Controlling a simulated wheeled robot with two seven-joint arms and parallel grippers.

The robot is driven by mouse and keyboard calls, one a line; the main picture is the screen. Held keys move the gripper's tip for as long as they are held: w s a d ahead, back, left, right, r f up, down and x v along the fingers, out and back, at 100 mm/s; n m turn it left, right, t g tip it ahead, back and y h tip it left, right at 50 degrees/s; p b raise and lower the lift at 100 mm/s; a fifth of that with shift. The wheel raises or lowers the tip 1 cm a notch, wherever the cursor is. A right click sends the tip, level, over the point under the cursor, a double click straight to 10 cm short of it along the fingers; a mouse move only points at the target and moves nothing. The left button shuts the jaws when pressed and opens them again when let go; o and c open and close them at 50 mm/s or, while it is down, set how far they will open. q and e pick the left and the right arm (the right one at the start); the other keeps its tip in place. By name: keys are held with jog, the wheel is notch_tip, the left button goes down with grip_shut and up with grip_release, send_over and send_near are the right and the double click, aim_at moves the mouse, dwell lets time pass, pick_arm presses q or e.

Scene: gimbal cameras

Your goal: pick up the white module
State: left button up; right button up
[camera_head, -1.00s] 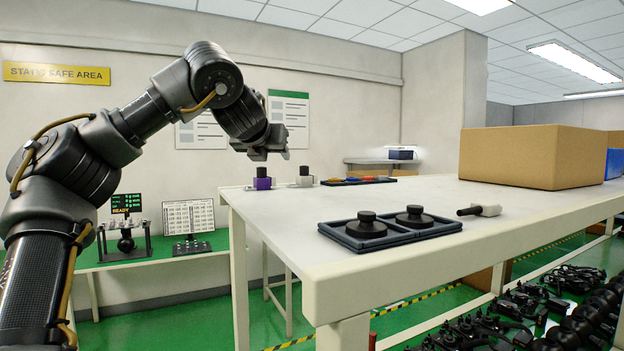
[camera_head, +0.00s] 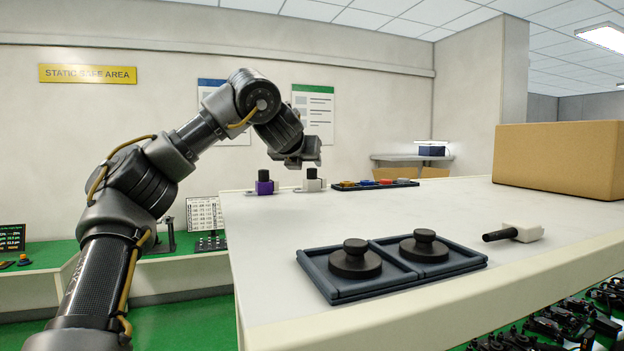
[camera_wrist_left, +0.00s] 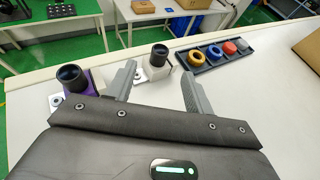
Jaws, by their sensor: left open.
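The white module (camera_head: 312,183), a white block with a black cylinder on top, stands upright on the far left part of the white table. A similar purple module (camera_head: 264,184) stands just left of it. My left gripper (camera_head: 304,160) is open, pointing down just above the white module. In the left wrist view the two grey fingers (camera_wrist_left: 160,76) are spread, and the white module (camera_wrist_left: 157,66) shows between and just beyond them, with no clear contact. The purple module (camera_wrist_left: 77,83) is outside the left finger. My right gripper is not in view.
A dark tray with coloured rings (camera_head: 374,184) sits right of the white module. A dark two-part tray with black knobbed discs (camera_head: 330,289) and a white piece with a black handle (camera_head: 522,231) lie nearer. A cardboard box (camera_head: 560,160) stands at back right. The table's middle is clear.

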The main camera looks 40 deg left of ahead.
aim_at(311, 169)
pick_arm(q)
jog(key=x, duration=0.3)
jog(key=shift+s, duration=0.2)
jog(key=shift+s+r+p, duration=0.1)
jog(key=shift+s+p, duration=0.05)
jog(key=shift+p, duration=0.15)
jog(key=shift+w+p, duration=0.5)
jog(key=p+x, duration=0.2)
jog(key=x, duration=0.2)
jog(key=shift+p, duration=0.3)
jog(key=shift+w+a, duration=0.15)
jog(key=shift+a, duration=0.05)
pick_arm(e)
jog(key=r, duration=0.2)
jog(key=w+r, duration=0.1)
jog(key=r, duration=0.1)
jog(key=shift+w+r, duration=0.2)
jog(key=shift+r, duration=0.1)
pick_arm(q)
jog(key=shift+d, duration=0.1)
jog(key=c, duration=1.1)
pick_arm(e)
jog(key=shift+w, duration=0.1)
